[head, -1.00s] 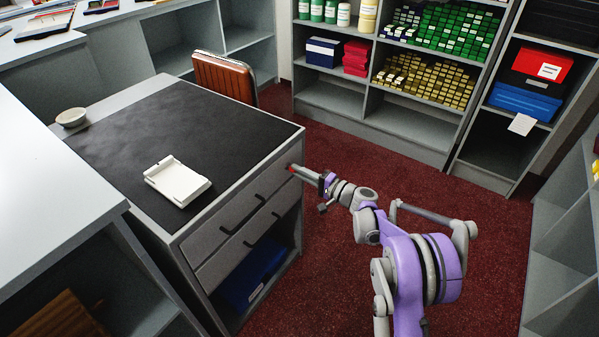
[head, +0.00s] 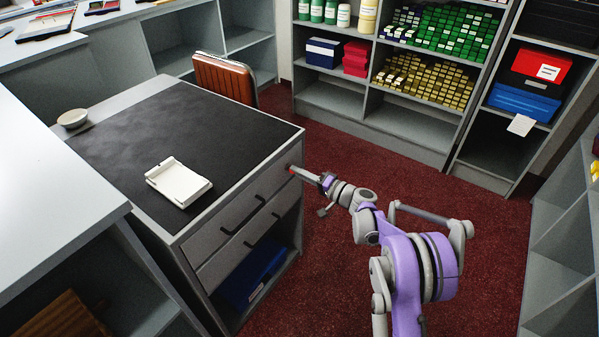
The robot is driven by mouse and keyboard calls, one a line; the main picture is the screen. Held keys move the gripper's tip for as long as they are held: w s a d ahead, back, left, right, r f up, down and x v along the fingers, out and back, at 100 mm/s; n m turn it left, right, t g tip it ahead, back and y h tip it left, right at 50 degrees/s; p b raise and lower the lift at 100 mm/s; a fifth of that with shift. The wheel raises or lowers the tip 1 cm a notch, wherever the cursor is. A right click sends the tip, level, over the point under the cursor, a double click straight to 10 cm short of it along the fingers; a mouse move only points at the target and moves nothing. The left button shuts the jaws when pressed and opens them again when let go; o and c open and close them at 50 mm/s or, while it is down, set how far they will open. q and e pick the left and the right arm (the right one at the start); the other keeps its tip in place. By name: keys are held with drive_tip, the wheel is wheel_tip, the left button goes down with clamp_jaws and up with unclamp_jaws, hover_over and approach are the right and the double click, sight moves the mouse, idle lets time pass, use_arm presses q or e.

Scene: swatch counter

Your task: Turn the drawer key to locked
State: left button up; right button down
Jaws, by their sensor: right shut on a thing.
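The drawer key (head: 290,167) shows as a small red spot at the upper right end of the top drawer's front. My right gripper (head: 296,169) is shut on the key, its fingers pointing left at the drawer front. The fingers hide most of the key, so its angle cannot be told. The top drawer (head: 232,212) is closed, with a dark bar handle. My left gripper is out of view.
A second drawer and an open shelf with a blue box (head: 252,274) are below. Red carpet (head: 300,295) lies clear around my right arm.

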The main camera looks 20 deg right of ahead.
drive_tip(key=shift+n+p, duration=1.95)
drive_tip(key=shift+n, duration=5.15)
drive_tip(key=c, duration=0.9)
unclamp_jaws()
